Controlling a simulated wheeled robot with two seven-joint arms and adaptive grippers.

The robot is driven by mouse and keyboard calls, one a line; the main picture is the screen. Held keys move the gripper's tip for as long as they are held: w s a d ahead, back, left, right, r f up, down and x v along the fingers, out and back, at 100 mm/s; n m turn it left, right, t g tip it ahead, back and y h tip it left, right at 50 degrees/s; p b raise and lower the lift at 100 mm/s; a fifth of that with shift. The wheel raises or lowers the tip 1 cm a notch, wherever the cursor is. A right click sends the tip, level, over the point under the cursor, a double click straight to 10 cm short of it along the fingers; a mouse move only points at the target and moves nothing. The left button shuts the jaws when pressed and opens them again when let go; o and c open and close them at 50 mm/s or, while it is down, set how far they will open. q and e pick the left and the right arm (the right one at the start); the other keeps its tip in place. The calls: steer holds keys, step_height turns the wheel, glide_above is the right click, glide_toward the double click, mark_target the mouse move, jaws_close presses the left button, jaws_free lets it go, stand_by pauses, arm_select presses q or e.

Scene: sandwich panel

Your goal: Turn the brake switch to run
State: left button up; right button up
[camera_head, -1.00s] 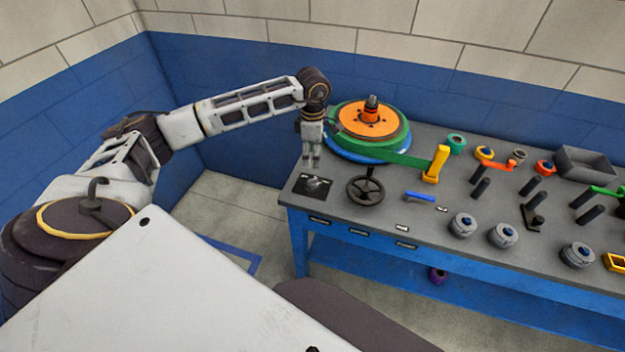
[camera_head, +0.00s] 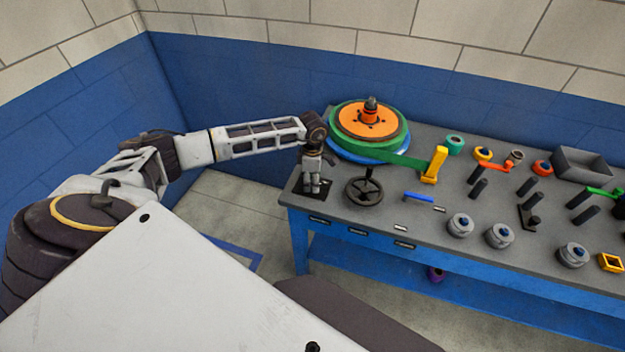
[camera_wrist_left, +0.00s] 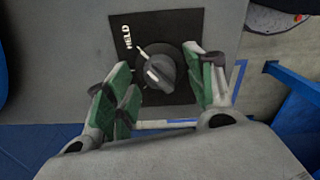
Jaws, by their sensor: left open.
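The brake switch is a dark grey rotary knob (camera_wrist_left: 158,70) with white marks, set on a black plate (camera_wrist_left: 175,27). The word HELD is readable on the plate; any other label is hidden or out of sight. My left gripper (camera_wrist_left: 165,85) is open, with green-padded fingers on either side of the knob in the wrist view. Whether the pads touch the knob, I cannot tell. In the head view, my left gripper (camera_head: 312,188) points down over the plate (camera_head: 298,184) at the table's left end and mostly hides the knob. My right gripper is not in view.
A black handwheel (camera_head: 363,191) stands just right of the switch. Behind it is a green and orange disc (camera_head: 370,120) with a yellow-ended green arm (camera_head: 435,164). Several knobs, posts and a grey bin (camera_head: 582,163) fill the right of the grey tabletop (camera_head: 400,205).

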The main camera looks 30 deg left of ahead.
arm_select(q)
steer(key=shift+f, duration=0.3)
steer(key=c, duration=1)
steer(key=shift+c, duration=0.2)
